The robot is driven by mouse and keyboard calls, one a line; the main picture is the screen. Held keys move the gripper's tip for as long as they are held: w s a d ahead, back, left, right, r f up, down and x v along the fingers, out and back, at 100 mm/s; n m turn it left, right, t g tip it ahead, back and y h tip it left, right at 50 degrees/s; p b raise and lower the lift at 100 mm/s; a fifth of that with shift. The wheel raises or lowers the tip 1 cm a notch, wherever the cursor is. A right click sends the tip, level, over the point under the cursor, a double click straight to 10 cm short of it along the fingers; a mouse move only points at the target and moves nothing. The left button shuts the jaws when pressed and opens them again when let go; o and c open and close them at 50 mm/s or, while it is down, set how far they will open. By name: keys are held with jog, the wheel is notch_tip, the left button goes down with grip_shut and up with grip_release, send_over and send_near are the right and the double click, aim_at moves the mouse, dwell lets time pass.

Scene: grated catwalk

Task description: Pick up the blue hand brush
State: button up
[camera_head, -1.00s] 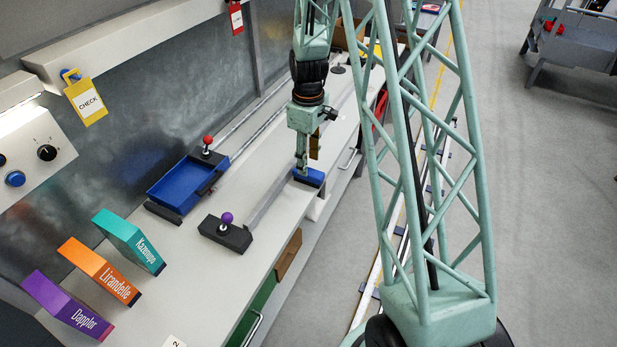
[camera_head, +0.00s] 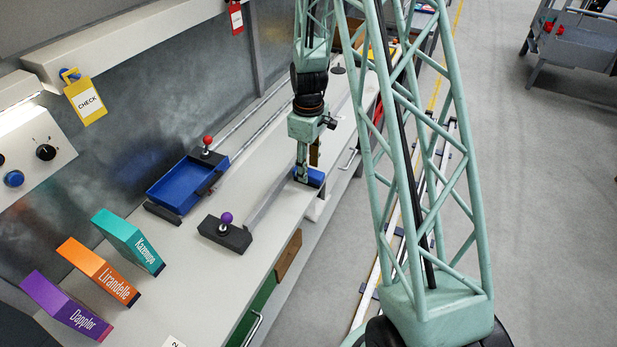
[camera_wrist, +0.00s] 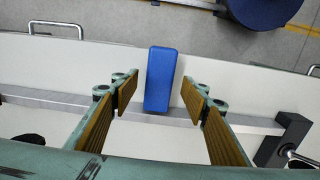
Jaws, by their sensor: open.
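The blue hand brush (camera_wrist: 160,80) lies on the light worktop near its edge. In the wrist view it shows as a plain blue block between and just beyond my open fingertips, with its near end close to a metal rail. In the head view the blue brush (camera_head: 313,177) is partly hidden by my gripper (camera_head: 301,176), which points down right at it. In the wrist view my gripper (camera_wrist: 160,92) is open, with ribbed tan pads on both sides and nothing between them that I can see held. I cannot tell whether a finger touches the brush.
A metal rail (camera_wrist: 75,100) runs along the worktop, with a black block bearing a purple knob (camera_head: 226,218). A blue tray (camera_head: 187,184) with a red-knobbed lever stands behind. Teal, orange and purple boxes (camera_head: 98,270) stand at the left.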

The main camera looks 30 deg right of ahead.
aim_at(309, 171)
jog(key=shift+f, duration=1.65)
jog(key=c, duration=1.1)
